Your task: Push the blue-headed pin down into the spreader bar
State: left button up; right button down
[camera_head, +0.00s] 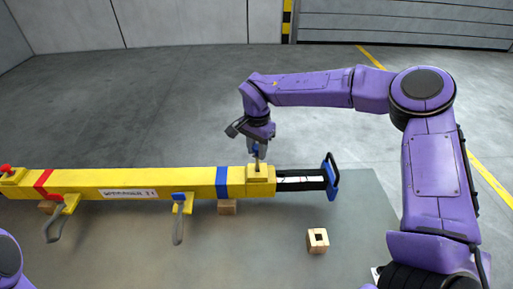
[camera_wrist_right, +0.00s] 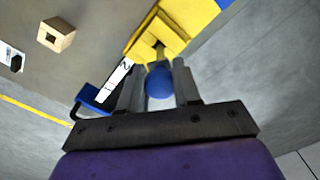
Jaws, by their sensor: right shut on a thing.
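The yellow spreader bar (camera_head: 130,184) lies across the mat, with red and blue bands and a black inner bar (camera_head: 300,180) at its right end. My right gripper (camera_head: 257,156) points down over the yellow collar (camera_head: 261,175) at that end. It is shut on the blue-headed pin, whose round blue head (camera_wrist_right: 159,83) shows between the fingers in the right wrist view. The pin's shank reaches down to the collar's dark opening; how deep it sits is hard to tell. My left gripper is out of view; only a purple arm part shows at lower left.
A wooden block with a square hole (camera_head: 317,241) stands on the mat right of the bar; it also shows in the wrist view (camera_wrist_right: 56,35). Grey shackles (camera_head: 178,222) hang at the bar's front. A red-headed pin (camera_head: 7,169) is at the left end. The front mat is mostly clear.

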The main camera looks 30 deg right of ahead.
aim_at(257, 171)
jog(key=shift+s+f, duration=0.1)
jog(key=shift+f, duration=0.2)
jog(key=shift+f, duration=0.1)
jog(key=shift+f, duration=0.25)
jog(key=shift+f+b, duration=1.2)
jog(key=shift+f, duration=1.3)
jog(key=c, duration=0.7)
grip_release()
notch_tip(257, 171, up, 11)
jog(key=shift+f+b, duration=0.2)
jog(key=shift+b, duration=0.85)
